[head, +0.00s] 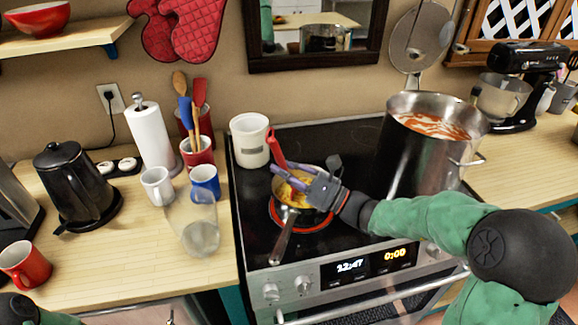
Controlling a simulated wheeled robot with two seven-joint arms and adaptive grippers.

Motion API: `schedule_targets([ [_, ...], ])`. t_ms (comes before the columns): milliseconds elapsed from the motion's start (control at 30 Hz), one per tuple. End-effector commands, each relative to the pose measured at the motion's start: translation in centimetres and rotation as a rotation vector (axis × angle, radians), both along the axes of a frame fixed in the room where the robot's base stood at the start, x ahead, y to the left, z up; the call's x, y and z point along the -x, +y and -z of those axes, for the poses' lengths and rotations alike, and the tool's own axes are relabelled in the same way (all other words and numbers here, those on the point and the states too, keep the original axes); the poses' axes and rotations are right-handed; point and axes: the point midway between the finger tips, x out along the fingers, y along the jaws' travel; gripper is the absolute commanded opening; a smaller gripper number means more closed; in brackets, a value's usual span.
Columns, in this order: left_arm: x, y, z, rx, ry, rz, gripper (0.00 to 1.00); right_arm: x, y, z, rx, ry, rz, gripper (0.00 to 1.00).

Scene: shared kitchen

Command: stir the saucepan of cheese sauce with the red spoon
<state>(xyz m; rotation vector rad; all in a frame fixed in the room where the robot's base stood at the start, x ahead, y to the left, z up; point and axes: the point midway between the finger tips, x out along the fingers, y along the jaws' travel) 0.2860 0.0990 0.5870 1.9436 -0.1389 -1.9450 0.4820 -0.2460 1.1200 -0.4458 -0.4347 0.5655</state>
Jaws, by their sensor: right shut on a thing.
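The saucepan (283,240) sits on a glowing red burner at the front left of the black stove, its handle pointing toward the front. Yellow-orange cheese sauce (290,193) shows inside it. The red spoon (275,148) stands tilted over the pan with its red handle up; its lower end is hidden by my gripper and the sauce. My right gripper (283,178) reaches in from the right over the pan and is shut on the red spoon. My left gripper is out of view; only a bit of my left arm shows at the lower left corner.
A tall pot of red sauce (405,145) stands right of the pan, close to my right arm. A white canister (250,140) stands behind the pan. Left on the counter are a clear glass (199,238), mugs, a utensil crock (197,152) and a black kettle (75,185).

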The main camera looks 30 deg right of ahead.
Motion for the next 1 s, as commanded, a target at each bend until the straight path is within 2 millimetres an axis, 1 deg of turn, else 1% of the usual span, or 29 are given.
schedule_targets([
  [333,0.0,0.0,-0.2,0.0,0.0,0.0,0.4,1.5,2.2,0.0,0.001,0.0,-0.001,0.0],
  [400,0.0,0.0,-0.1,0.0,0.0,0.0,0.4,1.9,1.7,0.0,0.0,-0.001,0.003,0.0],
  [900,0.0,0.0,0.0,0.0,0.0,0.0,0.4,5.2,-0.4,0.0,0.002,-0.001,0.003,0.0],
  [933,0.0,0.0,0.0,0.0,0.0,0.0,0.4,5.3,-0.5,0.0,0.001,-0.001,0.003,0.0],
  [1000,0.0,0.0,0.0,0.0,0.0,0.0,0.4,4.8,-0.9,0.0,0.0,-0.001,0.001,0.0],
])
